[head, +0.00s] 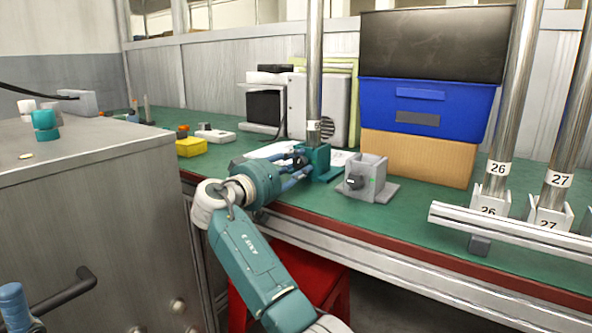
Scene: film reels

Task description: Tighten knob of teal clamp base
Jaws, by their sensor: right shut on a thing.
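The teal clamp base (321,157) stands on the green bench top near its front edge, with an upright metal pole (315,70) rising from it. My right gripper (303,163) comes in from the front left and is shut at the left side of this base, on its knob. The knob itself is hidden by the fingers, so I cannot see how far it is turned.
A grey clamp base (372,170) with a black knob stands close right of the teal one. Stacked boxes (425,100) stand behind. Poles 26 (510,100) and 27 (567,130) and a metal rail (510,227) are at right. A metal cabinet (90,210) fills the left.

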